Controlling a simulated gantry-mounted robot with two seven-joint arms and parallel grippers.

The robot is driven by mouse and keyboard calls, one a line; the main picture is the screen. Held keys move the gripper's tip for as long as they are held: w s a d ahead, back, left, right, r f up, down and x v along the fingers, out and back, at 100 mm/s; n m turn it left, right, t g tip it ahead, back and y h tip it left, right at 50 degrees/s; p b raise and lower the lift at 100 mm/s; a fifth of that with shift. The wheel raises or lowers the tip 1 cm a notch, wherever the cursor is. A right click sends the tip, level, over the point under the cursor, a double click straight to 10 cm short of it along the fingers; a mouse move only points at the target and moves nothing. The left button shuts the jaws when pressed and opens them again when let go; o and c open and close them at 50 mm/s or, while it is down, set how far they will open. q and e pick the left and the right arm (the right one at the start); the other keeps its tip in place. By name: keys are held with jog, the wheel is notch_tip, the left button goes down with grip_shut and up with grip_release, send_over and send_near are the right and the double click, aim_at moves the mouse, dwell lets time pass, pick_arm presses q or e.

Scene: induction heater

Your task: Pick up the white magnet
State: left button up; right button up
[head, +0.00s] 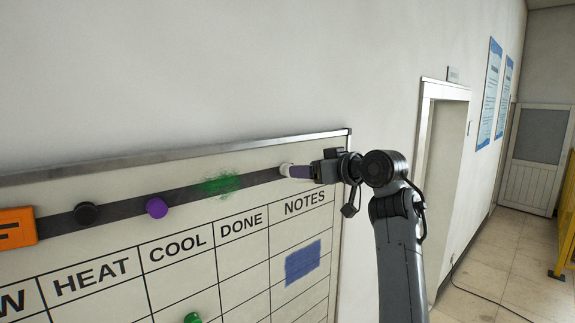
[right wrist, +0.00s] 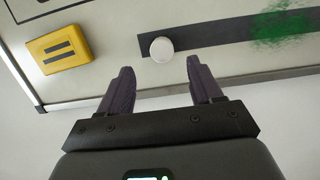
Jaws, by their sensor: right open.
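The white magnet (head: 286,170) sits on the dark strip near the top right of the whiteboard in the head view. In the right wrist view the white magnet (right wrist: 161,49) is a round disc at the end of the strip. My right gripper (head: 291,171) is right at the magnet in the head view. In the right wrist view its two fingers (right wrist: 160,70) are spread apart. The magnet lies just beyond the fingertips, roughly midway between them, and is not gripped. My left gripper is not in view.
The whiteboard (head: 240,238) carries a black magnet (head: 86,214), a purple magnet (head: 157,207), a green magnet (head: 192,318) and an orange block (head: 16,227). A green smudge (head: 221,184) crosses the strip. A yellow block (right wrist: 58,53) is on the board in the right wrist view.

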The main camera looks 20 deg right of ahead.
aim_at(287, 170)
jog(key=p+x, duration=0.4)
jog(key=x, duration=0.1)
jog(key=shift+w+a+f, duration=0.1)
jog(key=shift+a+f, duration=0.15)
jog(key=shift+f, duration=0.15)
jog(key=c, duration=1.1)
